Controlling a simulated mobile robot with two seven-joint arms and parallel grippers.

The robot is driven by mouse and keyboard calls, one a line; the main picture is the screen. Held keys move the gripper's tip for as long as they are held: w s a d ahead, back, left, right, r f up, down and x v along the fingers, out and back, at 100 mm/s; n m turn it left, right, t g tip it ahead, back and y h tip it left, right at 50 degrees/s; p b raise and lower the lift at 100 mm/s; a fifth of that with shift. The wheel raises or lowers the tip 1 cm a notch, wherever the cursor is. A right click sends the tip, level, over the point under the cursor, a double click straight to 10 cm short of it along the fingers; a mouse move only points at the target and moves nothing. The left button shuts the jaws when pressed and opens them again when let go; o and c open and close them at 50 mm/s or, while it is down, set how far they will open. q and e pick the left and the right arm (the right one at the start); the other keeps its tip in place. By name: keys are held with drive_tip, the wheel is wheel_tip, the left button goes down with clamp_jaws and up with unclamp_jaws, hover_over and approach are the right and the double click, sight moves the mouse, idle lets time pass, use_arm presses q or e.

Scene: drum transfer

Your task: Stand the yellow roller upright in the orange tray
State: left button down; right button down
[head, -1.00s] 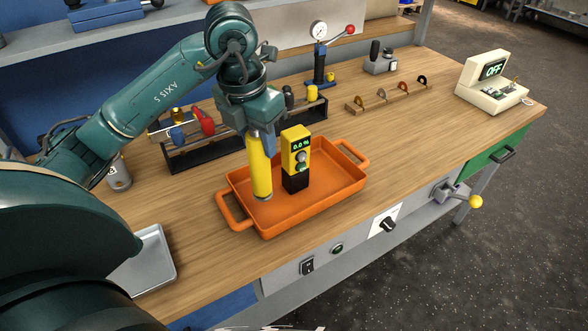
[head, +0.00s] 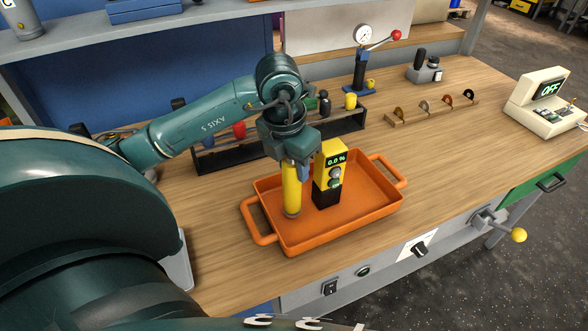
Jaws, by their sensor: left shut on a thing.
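The yellow roller (head: 291,190) is upright, with its top in my left gripper (head: 291,163), which is shut on it. Its lower end is inside the outline of the orange tray (head: 362,207), over the left part of the tray floor. I cannot tell whether the lower end touches the floor. A yellow and black meter (head: 331,172) reading 0.0 % stands in the tray just right of the roller. My right gripper is not in view.
A dark rack (head: 222,160) with several items stands behind the tray. A gauge with a red-knobbed lever (head: 362,70), a wooden strip with hooks (head: 432,106) and a console reading OFF (head: 543,102) are farther right. Bare wood lies right of the tray.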

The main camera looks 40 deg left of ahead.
use_arm(q)
drive_tip(key=shift+f, duration=0.85)
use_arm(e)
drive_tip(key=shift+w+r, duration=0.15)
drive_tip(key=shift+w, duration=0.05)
use_arm(q)
drive_tip(key=shift+f, duration=0.2)
drive_tip(key=c, duration=0.9)
unclamp_jaws()
drive_tip(key=shift+c, duration=0.2)
drive_tip(key=shift+r, duration=0.1)
drive_tip(key=shift+r, duration=0.15)
drive_tip(key=r, duration=0.3)
drive_tip(key=s+r, duration=0.1)
drive_tip(key=r, duration=0.7)
drive_tip(key=shift+s+a+r, duration=0.1)
drive_tip(key=shift+s+r, duration=0.05)
drive_tip(key=shift+s, duration=0.15)
drive_tip(key=shift+s+r, duration=0.1)
drive_tip(key=shift+r, duration=0.15)
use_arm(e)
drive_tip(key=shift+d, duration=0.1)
